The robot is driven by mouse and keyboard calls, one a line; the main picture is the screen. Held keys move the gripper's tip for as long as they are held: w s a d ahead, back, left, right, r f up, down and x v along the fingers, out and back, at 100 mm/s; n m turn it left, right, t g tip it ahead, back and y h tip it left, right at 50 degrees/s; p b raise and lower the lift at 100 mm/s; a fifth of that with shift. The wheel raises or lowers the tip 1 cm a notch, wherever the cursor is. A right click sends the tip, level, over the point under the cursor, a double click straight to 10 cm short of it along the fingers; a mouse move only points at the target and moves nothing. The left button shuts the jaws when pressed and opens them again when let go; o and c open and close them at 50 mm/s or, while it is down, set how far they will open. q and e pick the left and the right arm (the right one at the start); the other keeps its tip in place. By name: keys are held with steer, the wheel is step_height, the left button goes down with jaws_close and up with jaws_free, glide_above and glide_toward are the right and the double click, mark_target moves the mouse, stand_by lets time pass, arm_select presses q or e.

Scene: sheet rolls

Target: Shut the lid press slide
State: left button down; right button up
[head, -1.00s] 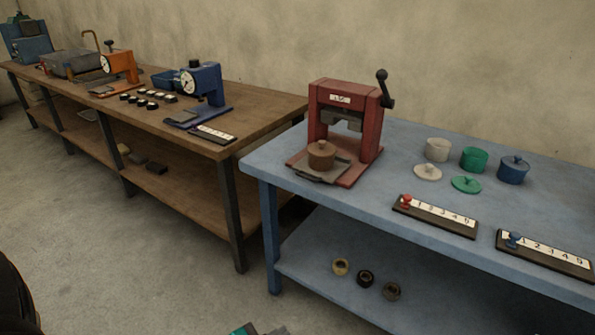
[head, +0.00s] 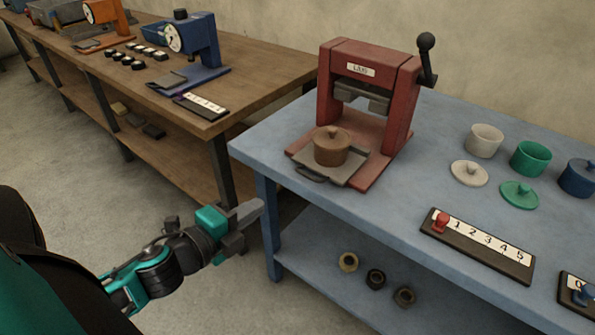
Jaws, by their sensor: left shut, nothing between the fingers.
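The red lid press (head: 405,105) stands on the blue table near its left corner, its black-knobbed lever (head: 427,60) upright at the right side. Its grey slide (head: 346,172) is out at the front, with a handle on the near edge. A brown lidded pot (head: 331,148) sits on the slide. My left gripper (head: 250,212) is shut and empty, in front of the blue table's left end, below and left of the slide and apart from it. My right gripper is not in view.
On the blue table (head: 410,205), white and green cups (head: 530,158) with lids beside them and a blue lidded pot (head: 578,177) stand right of the press. Numbered strips (head: 478,245) lie near the front edge. Rolls (head: 375,278) lie on the lower shelf. A wooden bench (head: 255,75) stands left.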

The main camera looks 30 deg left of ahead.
arm_select(q)
steer(key=x, duration=1.3)
steer(key=shift+w+d+f, duration=0.1)
steer(key=shift+w, duration=0.25)
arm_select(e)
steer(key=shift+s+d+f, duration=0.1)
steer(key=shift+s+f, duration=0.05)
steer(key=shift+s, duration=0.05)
